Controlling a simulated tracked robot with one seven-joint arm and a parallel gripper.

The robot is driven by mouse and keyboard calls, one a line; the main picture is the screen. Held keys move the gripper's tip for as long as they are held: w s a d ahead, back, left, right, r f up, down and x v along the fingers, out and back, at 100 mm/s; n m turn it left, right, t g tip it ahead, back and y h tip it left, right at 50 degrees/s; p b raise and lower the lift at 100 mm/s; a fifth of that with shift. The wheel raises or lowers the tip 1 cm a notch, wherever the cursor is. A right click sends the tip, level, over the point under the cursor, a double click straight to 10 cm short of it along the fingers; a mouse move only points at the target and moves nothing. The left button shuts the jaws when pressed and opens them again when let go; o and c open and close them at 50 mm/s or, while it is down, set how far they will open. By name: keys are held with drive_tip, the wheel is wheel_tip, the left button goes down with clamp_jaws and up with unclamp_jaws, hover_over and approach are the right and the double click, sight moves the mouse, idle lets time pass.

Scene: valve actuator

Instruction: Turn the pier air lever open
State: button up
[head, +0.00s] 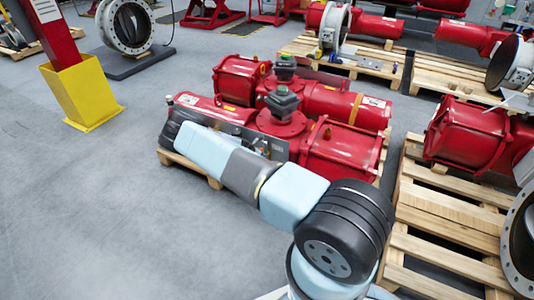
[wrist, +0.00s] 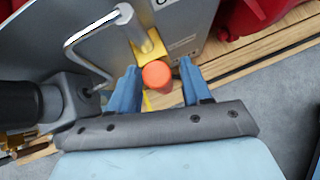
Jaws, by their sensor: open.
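In the wrist view, a round orange-red knob (wrist: 157,74) sits on a yellow fitting (wrist: 148,42) at a grey metal panel (wrist: 105,22). It looks like the end of the air lever. My gripper (wrist: 159,66) is open, with one blue finger on each side of the knob. Gaps show beside the knob; contact cannot be told. In the head view, my arm reaches left to the front of a red valve actuator (head: 345,150) carrying a metal panel (head: 240,137). The lever and my fingers are hidden there.
A bent grey rod (wrist: 95,35) stands left of the knob, close to my left finger. The actuator lies on a wooden pallet (head: 215,183). Another pallet (head: 445,222) with red actuators is at the right. A yellow post base (head: 82,90) stands left. The grey floor (head: 90,220) is clear.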

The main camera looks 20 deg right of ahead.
drive_tip(key=v, duration=1.3)
drive_tip(key=shift+a+r, duration=0.2)
drive_tip(key=shift+s, duration=0.1)
drive_tip(key=s+a+r+m+y, duration=0.15)
drive_tip(key=s+r+m, duration=0.35)
drive_tip(key=r, duration=0.9)
drive_tip(key=s+r+m+g+y, duration=0.1)
drive_tip(key=s+r+m+y, duration=0.3)
drive_tip(key=r, duration=1)
drive_tip(key=s+r+m+y, duration=0.1)
drive_tip(key=s+r+m, duration=0.5)
drive_tip(key=r, duration=0.8)
drive_tip(key=s+r+m+y, duration=0.1)
drive_tip(key=s+r+m, duration=0.3)
drive_tip(key=s+r, duration=1)
drive_tip(key=s+a+r+m+t, duration=0.1)
drive_tip(key=s, duration=0.8)
drive_tip(key=s+a+r+m+t, duration=0.1)
drive_tip(key=s+r+m, duration=0.1)
drive_tip(key=s, duration=0.6)
drive_tip(key=shift+s+a+r+m, duration=0.15)
drive_tip(key=shift+s+r+m, duration=0.15)
drive_tip(key=shift+s+r, duration=0.1)
